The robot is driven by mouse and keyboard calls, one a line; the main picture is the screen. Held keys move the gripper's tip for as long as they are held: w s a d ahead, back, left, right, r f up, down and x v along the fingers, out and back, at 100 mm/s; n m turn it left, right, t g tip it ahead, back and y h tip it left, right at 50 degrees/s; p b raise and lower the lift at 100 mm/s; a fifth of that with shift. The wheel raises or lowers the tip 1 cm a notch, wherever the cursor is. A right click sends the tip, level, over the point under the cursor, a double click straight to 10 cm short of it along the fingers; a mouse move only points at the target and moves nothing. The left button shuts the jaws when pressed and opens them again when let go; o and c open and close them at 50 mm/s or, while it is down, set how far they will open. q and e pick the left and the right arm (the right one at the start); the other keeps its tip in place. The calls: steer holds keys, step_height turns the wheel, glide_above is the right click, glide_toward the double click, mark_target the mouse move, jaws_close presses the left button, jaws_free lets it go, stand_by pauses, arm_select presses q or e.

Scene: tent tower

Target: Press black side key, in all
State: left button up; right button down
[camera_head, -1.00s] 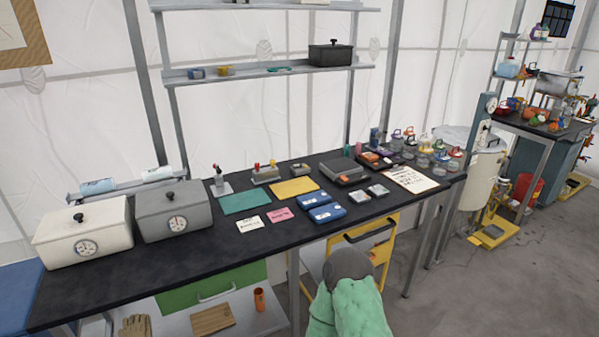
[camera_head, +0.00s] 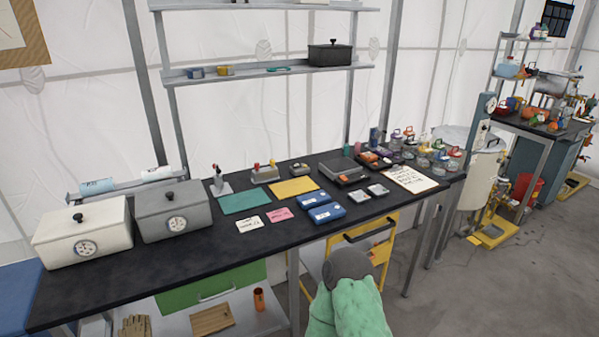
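I cannot make out a black side key in the head view; any such key is too small or hidden. A dark grey device with a flat top (camera_head: 341,167) sits on the black bench (camera_head: 190,262), right of the middle. Two small grey units (camera_head: 368,192) lie in front of it. A small grey box with red and yellow knobs (camera_head: 265,173) stands at the back of the bench. A green and grey part of what looks like my own arm shows at the bottom centre, below the bench front. Neither gripper can be seen.
A white box with a dial (camera_head: 82,235) and a grey one (camera_head: 174,212) stand at the bench's left. Blue cases (camera_head: 325,213), coloured mats (camera_head: 293,187), a clipboard (camera_head: 411,180) and several jars fill the right. The bench front is mostly clear.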

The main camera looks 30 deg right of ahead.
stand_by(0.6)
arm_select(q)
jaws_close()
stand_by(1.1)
